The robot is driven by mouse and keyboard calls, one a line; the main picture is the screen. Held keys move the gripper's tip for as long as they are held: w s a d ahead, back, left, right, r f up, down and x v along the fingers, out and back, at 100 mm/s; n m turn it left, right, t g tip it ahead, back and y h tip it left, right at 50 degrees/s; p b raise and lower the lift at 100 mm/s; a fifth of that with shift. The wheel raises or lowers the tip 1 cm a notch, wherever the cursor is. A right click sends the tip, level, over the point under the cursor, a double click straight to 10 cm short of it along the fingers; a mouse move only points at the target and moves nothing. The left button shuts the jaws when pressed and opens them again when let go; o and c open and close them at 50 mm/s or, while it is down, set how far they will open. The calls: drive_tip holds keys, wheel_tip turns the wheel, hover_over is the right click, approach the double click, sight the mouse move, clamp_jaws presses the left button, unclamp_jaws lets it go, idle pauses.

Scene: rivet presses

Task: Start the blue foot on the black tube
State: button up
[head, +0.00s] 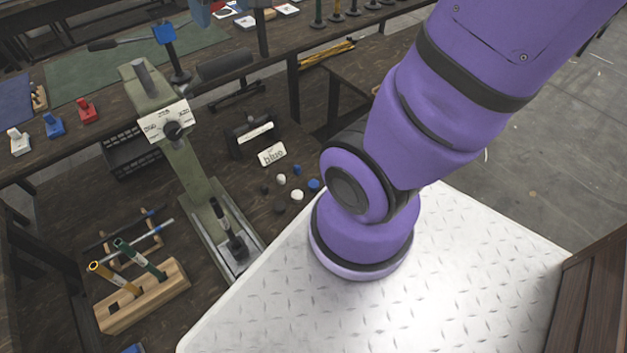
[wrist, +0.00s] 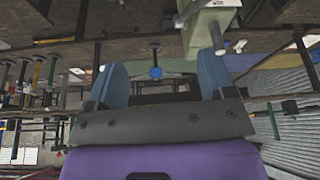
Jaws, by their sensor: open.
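A small blue cap, probably the blue foot (head: 314,184), lies on the dark bench beside white and black caps, close to the pale metal plate's edge. A dark thin tube, possibly the black tube (head: 122,228), lies across a small stand at the left, by a silver tube with blue marks; I cannot tell for sure. My gripper (wrist: 160,66) shows in the wrist view with its two blue-grey fingers wide apart and nothing between them. It is well away from the caps, which I cannot make out in the wrist view.
A green press (head: 182,160) stands mid-bench, also in the wrist view (wrist: 208,28). A card reading blue (head: 272,154) lies by a black holder (head: 252,135). A wooden block (head: 145,298) holds green- and yellow-topped tools. My arm covers the middle and upper right.

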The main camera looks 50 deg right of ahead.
drive_tip(key=w+d+f+m+g, duration=0.1)
drive_tip(key=w+d+f, duration=0.5)
drive_tip(key=f, duration=0.3)
drive_tip(key=w+d+f+m+g, duration=0.1)
drive_tip(key=w+d+f, duration=0.6)
drive_tip(key=f, duration=0.3)
drive_tip(key=m+g, duration=0.2)
drive_tip(key=m, duration=0.1)
hover_over(314, 184)
wheel_tip(314, 184, down, 44)
drive_tip(key=r, duration=0.1)
drive_tip(key=shift+s+a+f, duration=0.2)
drive_tip(key=shift+s+f, duration=0.15)
drive_tip(key=shift+f, duration=0.2)
wheel_tip(314, 184, down, 4)
drive_tip(key=shift+f, duration=0.1)
drive_tip(key=shift+w+d+f, duration=0.1)
drive_tip(key=shift+w+f, duration=0.05)
drive_tip(key=shift+f, duration=1.5)
drive_tip(key=shift+w+d+f, duration=0.1)
drive_tip(key=shift+w+f, duration=0.05)
drive_tip(key=shift+f, duration=1.45)
drive_tip(key=c, duration=1)
